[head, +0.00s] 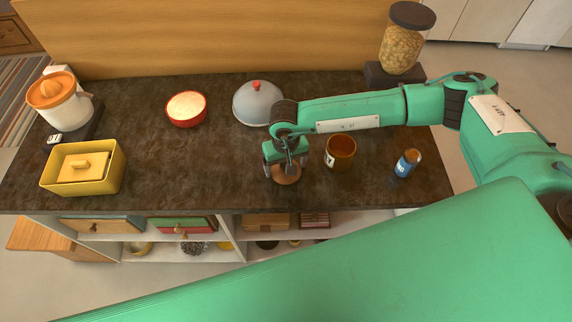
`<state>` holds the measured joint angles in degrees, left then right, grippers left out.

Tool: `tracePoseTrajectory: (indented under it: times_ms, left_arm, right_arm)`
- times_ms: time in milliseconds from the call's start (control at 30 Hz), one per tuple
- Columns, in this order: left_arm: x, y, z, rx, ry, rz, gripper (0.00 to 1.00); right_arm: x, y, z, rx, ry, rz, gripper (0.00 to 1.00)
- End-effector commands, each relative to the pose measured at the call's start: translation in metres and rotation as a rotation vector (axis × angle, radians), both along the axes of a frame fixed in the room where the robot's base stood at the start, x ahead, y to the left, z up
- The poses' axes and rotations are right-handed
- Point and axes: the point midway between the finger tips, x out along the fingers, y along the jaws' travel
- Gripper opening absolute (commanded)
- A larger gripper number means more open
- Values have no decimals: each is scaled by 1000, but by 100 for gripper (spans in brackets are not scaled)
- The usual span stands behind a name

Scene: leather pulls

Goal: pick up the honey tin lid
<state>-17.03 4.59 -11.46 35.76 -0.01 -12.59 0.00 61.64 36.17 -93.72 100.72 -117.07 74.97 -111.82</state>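A round brown lid (284,180), which looks like the honey tin lid, is at the front middle of the dark counter. My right gripper (287,168) points down directly over it and hides its middle. The fingertips are at or very near the lid; I cannot tell whether they have closed on it. An open amber-brown tin (342,150) with a pale label stands just to the right of the gripper. My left gripper is not in view.
A blue can (405,164) stands right of the tin. Behind are a grey dome with red knob (256,101) and a red bowl (187,109). A yellow box (107,178) and an orange-topped juicer (58,102) stand left. The counter between box and gripper is clear.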

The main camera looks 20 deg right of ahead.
Motion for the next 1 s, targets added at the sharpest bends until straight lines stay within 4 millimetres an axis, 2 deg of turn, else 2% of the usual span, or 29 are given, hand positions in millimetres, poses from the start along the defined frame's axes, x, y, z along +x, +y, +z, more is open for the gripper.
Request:
tracePoseTrajectory:
  times_ms: [267, 400, 433, 767, 867, 1000]
  left_arm:
    - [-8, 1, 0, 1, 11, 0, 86]
    - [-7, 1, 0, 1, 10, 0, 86]
    - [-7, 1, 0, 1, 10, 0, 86]
    - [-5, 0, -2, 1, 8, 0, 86]
    - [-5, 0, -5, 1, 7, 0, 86]
    - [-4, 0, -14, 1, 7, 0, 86]
  right_arm:
    - [0, 0, -3, 0, 0, 0, 85]
    - [0, 0, -3, 0, 0, 0, 57]
    - [0, 0, -3, 0, 0, 0, 55]
    - [1, 0, 0, 1, -1, 0, 55]
    - [1, 0, 6, 2, -1, -1, 55]
    - [1, 0, 25, 2, -4, 1, 55]
